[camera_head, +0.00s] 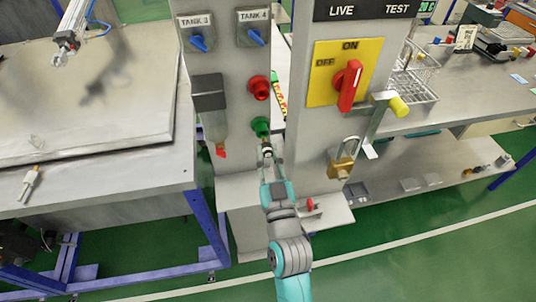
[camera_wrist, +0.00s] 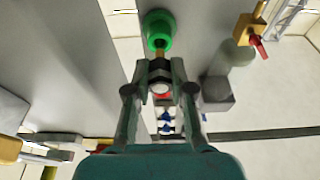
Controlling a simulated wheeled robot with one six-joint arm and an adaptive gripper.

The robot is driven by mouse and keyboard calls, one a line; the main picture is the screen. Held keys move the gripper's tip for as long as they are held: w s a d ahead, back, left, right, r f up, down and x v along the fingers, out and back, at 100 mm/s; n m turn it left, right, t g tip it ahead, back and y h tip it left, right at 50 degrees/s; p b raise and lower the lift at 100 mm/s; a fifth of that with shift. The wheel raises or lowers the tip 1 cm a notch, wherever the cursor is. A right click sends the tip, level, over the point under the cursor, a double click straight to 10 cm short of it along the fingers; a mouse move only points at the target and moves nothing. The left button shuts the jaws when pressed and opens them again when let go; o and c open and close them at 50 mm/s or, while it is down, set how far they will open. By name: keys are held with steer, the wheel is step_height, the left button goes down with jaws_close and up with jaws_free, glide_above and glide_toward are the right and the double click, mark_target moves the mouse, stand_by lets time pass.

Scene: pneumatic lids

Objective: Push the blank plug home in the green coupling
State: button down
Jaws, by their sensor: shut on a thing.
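The green coupling (camera_head: 261,127) is a round fitting on the grey panel, below a red coupling (camera_head: 258,88). It also shows in the wrist view (camera_wrist: 157,24) as a green ring at the top. My gripper (camera_head: 266,156) is just below and in front of it. In the wrist view my gripper (camera_wrist: 160,75) is shut on the blank plug (camera_wrist: 160,54), with its pale round end between the fingertips. The plug's brownish front part points at the green ring and meets its lower edge in the picture. I cannot tell how deep it sits. The fingers hide much of the plug.
A brass padlock (camera_head: 341,168) and a red switch handle (camera_head: 349,86) on a yellow plate are to the right. A grey box (camera_head: 209,103) is left of the couplings. A metal table (camera_head: 95,190) stands at the left; green floor is open in front.

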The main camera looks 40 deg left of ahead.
mark_target(265, 145)
steer(key=shift+f+x, duration=0.2)
steer(key=shift+x, duration=0.6)
steer(key=shift+f+x, duration=0.15)
steer(key=shift+x, duration=0.65)
stand_by(0.3)
steer(key=c, duration=0.9)
jaws_free()
steer(key=shift+a, duration=0.1)
steer(key=shift+v, duration=3.5)
steer(key=shift+f, duration=0.1)
steer(key=shift+v, duration=5.95)
steer(key=shift+w, duration=0.1)
